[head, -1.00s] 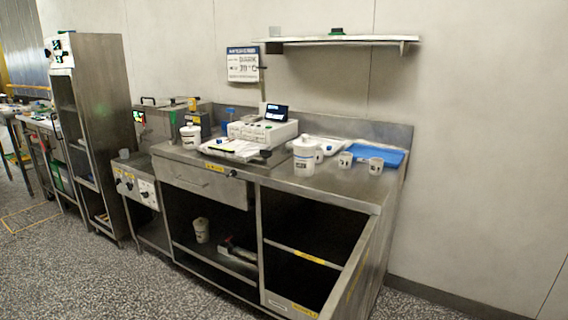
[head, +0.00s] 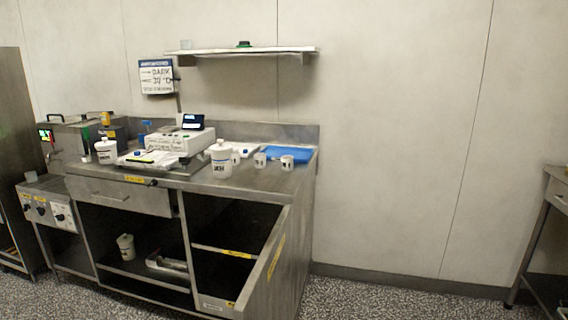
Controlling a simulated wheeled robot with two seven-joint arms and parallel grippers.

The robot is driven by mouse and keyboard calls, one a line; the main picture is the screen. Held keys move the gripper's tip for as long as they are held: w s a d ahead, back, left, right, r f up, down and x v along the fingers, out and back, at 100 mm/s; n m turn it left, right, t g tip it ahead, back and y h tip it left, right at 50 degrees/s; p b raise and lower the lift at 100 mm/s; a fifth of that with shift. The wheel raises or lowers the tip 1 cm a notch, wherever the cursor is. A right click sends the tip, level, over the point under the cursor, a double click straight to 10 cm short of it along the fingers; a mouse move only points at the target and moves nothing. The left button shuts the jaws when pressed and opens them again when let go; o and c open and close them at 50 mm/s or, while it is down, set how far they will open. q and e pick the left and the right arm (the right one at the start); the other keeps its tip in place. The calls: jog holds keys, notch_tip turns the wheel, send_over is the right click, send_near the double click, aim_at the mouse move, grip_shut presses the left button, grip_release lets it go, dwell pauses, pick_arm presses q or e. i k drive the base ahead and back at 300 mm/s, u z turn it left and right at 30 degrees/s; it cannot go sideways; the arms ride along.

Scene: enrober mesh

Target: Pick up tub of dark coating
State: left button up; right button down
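Neither of my grippers is in view. A white lidded tub (head: 221,160) with a dark-lettered label stands upright near the front of the steel counter (head: 258,182). A second white lidded tub (head: 106,151) stands farther left on the counter. A third white tub (head: 126,247) stands on the lower shelf inside the open cabinet. The lettering on the tubs is too small to tell which holds dark coating.
Small white cups (head: 287,162), a blue mat (head: 288,153) and a white machine (head: 173,143) are on the counter. Floor at right is clear up to another table (head: 557,188).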

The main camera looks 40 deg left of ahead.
aim_at(221, 162)
jog(key=z, duration=0.05)
jog(key=i, duration=3.3)
jog(key=u, duration=2.9)
jog(key=i, duration=0.45)
jog(key=z, duration=0.05)
